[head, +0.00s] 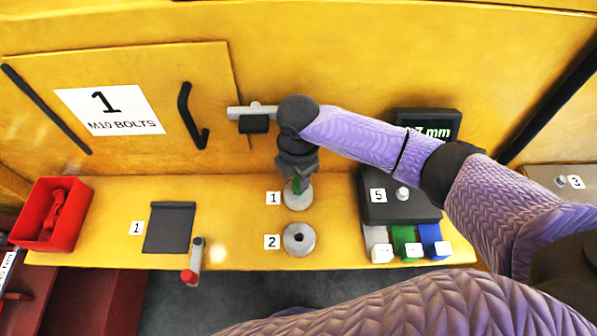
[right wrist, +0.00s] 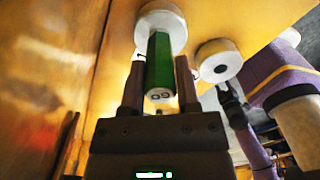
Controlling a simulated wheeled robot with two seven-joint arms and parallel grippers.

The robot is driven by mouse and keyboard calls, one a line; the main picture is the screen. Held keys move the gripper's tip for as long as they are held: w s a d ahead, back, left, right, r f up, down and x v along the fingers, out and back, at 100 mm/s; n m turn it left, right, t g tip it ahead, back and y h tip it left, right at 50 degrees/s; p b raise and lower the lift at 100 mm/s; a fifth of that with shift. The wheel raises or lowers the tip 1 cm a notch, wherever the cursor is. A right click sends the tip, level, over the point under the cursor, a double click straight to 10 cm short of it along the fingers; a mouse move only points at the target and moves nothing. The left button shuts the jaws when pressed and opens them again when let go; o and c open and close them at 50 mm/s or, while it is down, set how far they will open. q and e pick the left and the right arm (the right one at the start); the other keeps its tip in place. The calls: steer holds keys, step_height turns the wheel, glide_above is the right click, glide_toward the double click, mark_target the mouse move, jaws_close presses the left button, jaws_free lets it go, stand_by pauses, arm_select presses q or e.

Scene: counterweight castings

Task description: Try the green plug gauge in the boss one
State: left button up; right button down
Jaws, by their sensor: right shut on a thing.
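My right gripper (head: 297,172) is shut on the green plug gauge (head: 296,186), above the boss marked 1 (head: 299,201). In the right wrist view, the green gauge (right wrist: 158,65) stands between the two fingers of this gripper (right wrist: 160,88). Its near end reads "GO". Its far end overlaps the face of boss one (right wrist: 173,18) and hides the bore, so I cannot tell whether it is inside. The boss marked 2 (head: 299,250) stands nearer me, with its bore open and empty.
A red bin (head: 24,228), a dark mat (head: 168,230) and a grey tool with a red end (head: 192,262) lie at left. A black block marked 5 (head: 381,210) and grey, green and blue slots (head: 404,236) are at right. The yellow cabinet wall (head: 330,60) rises behind.

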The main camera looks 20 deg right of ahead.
steer(key=shift+c, duration=1.3)
jaws_free()
steer(key=shift+r, duration=0.1)
step_height(320, 180, up, 10)
steer(key=p, duration=0.3)
steer(key=shift+f, duration=0.2)
steer(key=shift+r, duration=0.4)
step_height(320, 180, up, 11)
steer(key=p, duration=1.3)
steer(key=shift+r+p, duration=0.15)
steer(key=shift+p, duration=0.15)
